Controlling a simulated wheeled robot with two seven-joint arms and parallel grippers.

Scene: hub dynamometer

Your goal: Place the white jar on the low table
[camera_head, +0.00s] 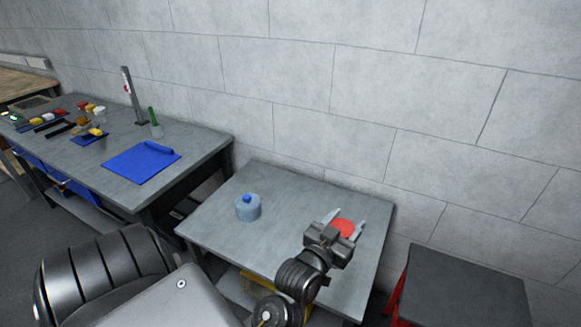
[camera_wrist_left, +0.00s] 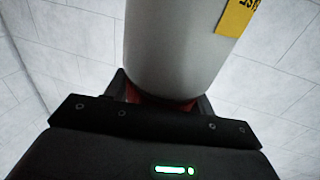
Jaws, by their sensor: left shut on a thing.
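My left gripper (camera_head: 343,226) is shut on the white jar, above the right half of the grey middle table (camera_head: 205,218) in the head view. In the left wrist view the white jar (camera_wrist_left: 172,45) is a large white cylinder with a yellow label, and a red part sits between the finger bases. The head view does not show whether the jar touches the table. A dark-topped table with red legs (camera_head: 465,290) stands at the lower right. I cannot tell which table is the low one. My right gripper is not in view.
A blue-grey pot with a blue knob (camera_head: 248,209) stands on the middle table, left of my gripper. A workbench (camera_head: 190,150) at the left bears a blue mat (camera_head: 140,163), a stand and several small parts. The dark-topped table is bare. A block wall (camera_head: 300,80) runs behind.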

